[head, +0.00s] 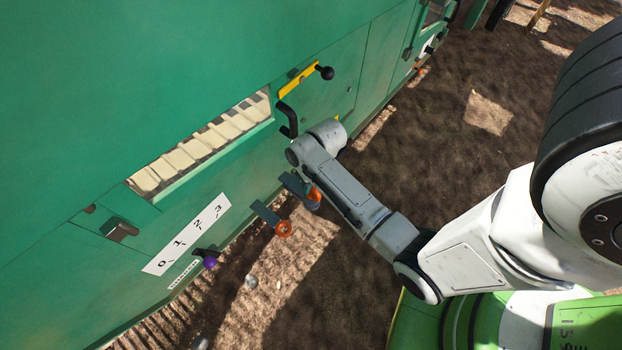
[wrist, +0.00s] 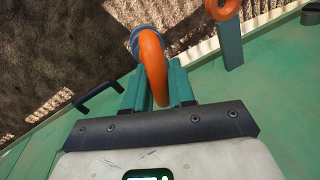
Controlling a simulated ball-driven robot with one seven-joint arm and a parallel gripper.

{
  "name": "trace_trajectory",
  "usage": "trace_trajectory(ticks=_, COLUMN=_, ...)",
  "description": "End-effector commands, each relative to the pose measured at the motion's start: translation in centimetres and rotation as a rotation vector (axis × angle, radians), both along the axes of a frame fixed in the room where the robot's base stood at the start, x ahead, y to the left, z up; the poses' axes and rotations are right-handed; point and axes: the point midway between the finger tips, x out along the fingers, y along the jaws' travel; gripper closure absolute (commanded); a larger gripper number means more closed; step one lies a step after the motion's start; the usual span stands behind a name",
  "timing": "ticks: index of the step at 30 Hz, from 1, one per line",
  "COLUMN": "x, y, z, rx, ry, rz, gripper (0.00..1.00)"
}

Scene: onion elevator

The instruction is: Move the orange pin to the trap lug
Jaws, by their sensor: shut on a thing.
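In the wrist view, the two teal fingers of my gripper (wrist: 154,88) are shut on the orange pin (wrist: 152,62), which shows as a thick curved orange loop. A round blue-grey part (wrist: 136,38) shows beside the loop's far end; I cannot tell whether it belongs to the pin. A flat blue-grey lug (wrist: 231,45) with an orange ring at its end stands to the right, apart from the pin. In the head view, the pin (head: 314,194) is at the fingertips, and the ringed lug (head: 266,212) sticks out from the green wall to their left. I cannot tell which lug is the trap lug.
The green machine wall (head: 130,60) fills the left. Bare ground (head: 420,130) lies open to the right.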

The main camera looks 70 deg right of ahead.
Motion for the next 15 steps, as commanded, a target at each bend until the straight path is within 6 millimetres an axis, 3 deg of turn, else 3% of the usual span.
trace_trajectory(ticks=9, x=0.04, y=-0.01, z=-0.06, rx=-0.001, ry=-0.001, rz=0.0, gripper=1.0)
trace_trajectory(ticks=10, x=0.04, y=-0.01, z=-0.06, rx=-0.001, ry=-0.001, rz=0.0, gripper=0.73)
trace_trajectory(ticks=15, x=0.03, y=-0.02, z=-0.06, rx=-0.001, ry=-0.001, rz=0.0, gripper=0.57)
